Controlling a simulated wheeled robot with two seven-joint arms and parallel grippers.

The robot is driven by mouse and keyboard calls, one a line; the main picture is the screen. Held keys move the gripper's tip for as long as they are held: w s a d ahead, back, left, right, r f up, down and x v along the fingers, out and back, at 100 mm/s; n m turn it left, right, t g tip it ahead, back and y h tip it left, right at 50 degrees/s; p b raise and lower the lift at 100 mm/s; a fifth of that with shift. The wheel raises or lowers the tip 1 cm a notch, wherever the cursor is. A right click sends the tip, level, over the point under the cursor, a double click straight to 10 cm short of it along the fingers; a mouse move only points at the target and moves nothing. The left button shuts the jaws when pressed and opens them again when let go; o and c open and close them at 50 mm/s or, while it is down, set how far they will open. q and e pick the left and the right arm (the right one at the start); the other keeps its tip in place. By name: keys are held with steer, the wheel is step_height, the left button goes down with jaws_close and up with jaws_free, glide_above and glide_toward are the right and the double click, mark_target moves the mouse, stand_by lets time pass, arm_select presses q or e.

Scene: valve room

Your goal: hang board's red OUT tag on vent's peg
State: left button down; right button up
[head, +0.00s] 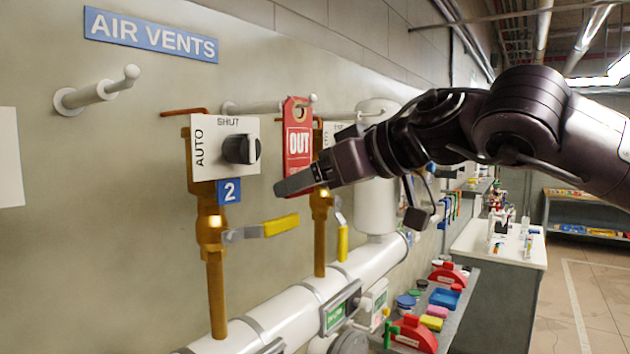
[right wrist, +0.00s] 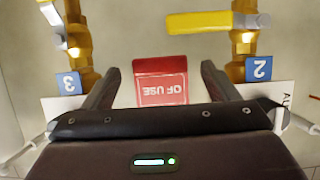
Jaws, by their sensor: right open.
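The red OUT tag (head: 298,148) hangs upright at the tip of a white peg (head: 262,106), to the right of the AUTO/SHUT switch plate. The tag's hole is around or in front of the peg's end; I cannot tell exactly. My right gripper (head: 292,184) is open, at the tag's lower part. In the right wrist view, the tag's lower end (right wrist: 161,82), reading OF USE upside down, shows between the fingers of my right gripper (right wrist: 157,78), with gaps on both sides. Another white peg (head: 95,94) below the AIR VENTS sign (head: 150,34) is empty. My left gripper is out of view.
Brass valve pipe 2 (head: 212,225) with a yellow handle (head: 281,226) stands left of the gripper. A black knob (head: 240,149) sticks out beside the tag. A big white pipe (head: 300,292) runs below. The wall around the empty peg is clear.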

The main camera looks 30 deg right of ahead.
steer(key=b+v, duration=0.3)
steer(key=v, duration=0.4)
steer(key=shift+s+b, duration=0.35)
steer(key=shift+w+d, duration=0.1)
steer(key=shift+d, duration=0.05)
